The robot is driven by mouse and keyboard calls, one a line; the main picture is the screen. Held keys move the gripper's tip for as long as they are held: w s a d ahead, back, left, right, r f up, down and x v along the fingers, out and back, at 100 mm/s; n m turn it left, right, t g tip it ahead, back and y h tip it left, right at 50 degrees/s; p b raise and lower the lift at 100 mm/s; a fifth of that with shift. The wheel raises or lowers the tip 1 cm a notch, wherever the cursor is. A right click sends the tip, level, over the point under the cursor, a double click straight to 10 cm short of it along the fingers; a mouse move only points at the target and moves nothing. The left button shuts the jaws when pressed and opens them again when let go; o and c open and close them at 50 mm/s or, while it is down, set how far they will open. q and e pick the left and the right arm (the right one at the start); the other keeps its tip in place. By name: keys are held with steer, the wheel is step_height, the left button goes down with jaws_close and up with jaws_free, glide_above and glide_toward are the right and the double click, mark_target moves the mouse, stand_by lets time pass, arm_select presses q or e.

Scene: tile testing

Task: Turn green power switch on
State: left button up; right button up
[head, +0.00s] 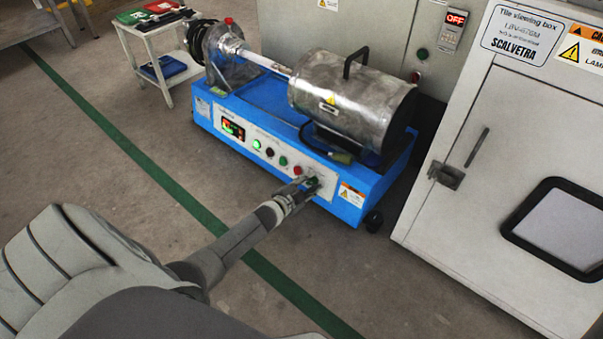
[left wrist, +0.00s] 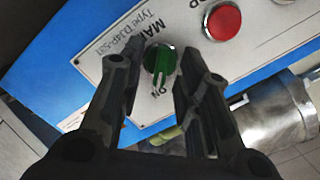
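The bar stands close to upright in that view. My left gripper (head: 310,184) is at the panel's right end. In the left wrist view its two dark fingers (left wrist: 161,63) stand apart, one each side of the knob. Small gaps seem to remain; contact is unclear. My right gripper is not in view.
A red button (left wrist: 224,20) sits beside the switch, with several other buttons further along the panel. A metal cylinder (head: 350,100) lies on the machine. A white viewing box (head: 470,210) stands at right. A red "OFF" display (head: 456,18) is on the cabinet behind. Floor in front is clear.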

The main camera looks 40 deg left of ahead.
arm_select(q)
steer(key=v, duration=1.2)
steer(key=shift+w+d+r, duration=0.1)
stand_by(0.4)
